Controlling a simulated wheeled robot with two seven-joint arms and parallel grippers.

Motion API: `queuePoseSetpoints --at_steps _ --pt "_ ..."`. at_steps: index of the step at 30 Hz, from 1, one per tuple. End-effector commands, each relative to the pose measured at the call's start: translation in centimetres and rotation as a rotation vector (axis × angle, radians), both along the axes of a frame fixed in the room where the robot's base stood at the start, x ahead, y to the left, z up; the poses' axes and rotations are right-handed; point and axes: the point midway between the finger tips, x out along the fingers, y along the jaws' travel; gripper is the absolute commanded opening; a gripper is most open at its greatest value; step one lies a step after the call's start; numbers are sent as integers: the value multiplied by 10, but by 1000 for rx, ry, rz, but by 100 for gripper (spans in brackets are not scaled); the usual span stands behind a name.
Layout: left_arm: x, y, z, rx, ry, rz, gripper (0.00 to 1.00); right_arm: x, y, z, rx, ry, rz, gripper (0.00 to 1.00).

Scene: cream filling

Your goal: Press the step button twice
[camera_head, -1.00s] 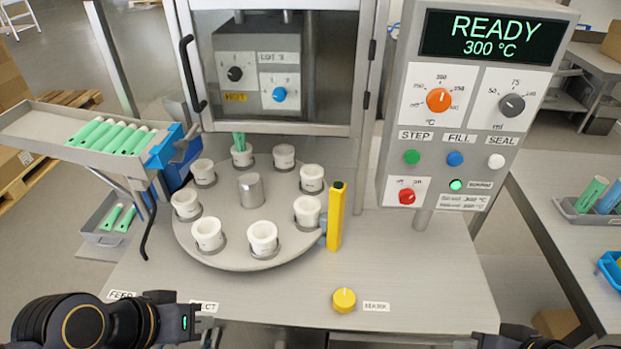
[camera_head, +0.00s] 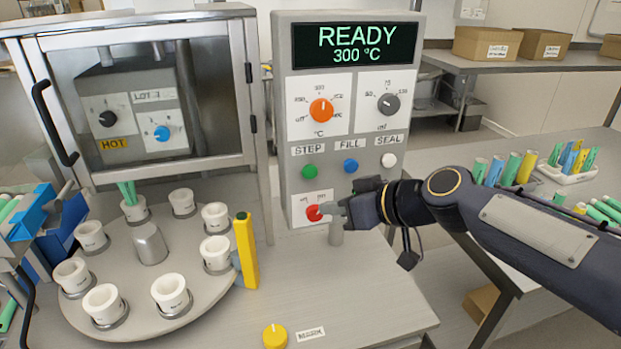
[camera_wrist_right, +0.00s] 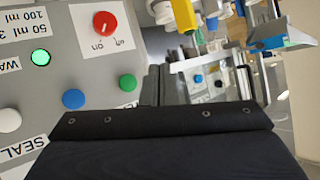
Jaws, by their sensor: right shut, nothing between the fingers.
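The green step button (camera_head: 309,172) is on the panel under the STEP label, left of the blue fill button (camera_head: 351,166) and the white seal button (camera_head: 389,160). In the right wrist view the green button (camera_wrist_right: 127,82) shows uncovered, near the dark gripper body. My right gripper (camera_head: 328,210) is shut and empty, its tip at or in front of the red switch (camera_head: 314,213), below the step button. I cannot tell whether it touches the panel. My left gripper is not in view.
The panel's display (camera_head: 356,46) reads READY, 300 °C. The turntable (camera_head: 205,290) with several white cups stands to the left, with a yellow post (camera_head: 246,250) at its edge. A yellow knob (camera_head: 274,337) is on the table front. A side table with tubes is at right.

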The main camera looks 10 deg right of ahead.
Motion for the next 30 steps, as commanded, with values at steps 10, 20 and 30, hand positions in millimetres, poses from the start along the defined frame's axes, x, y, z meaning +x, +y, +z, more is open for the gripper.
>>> queuePoseSetpoints --at_steps 10,20,30 --pt "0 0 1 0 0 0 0 1 0 0 -1 1 0 0" --pt "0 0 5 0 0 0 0 35 1 0 0 4 0 0" --pt "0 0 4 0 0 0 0 77 2 -2 -1 2 -1 0"
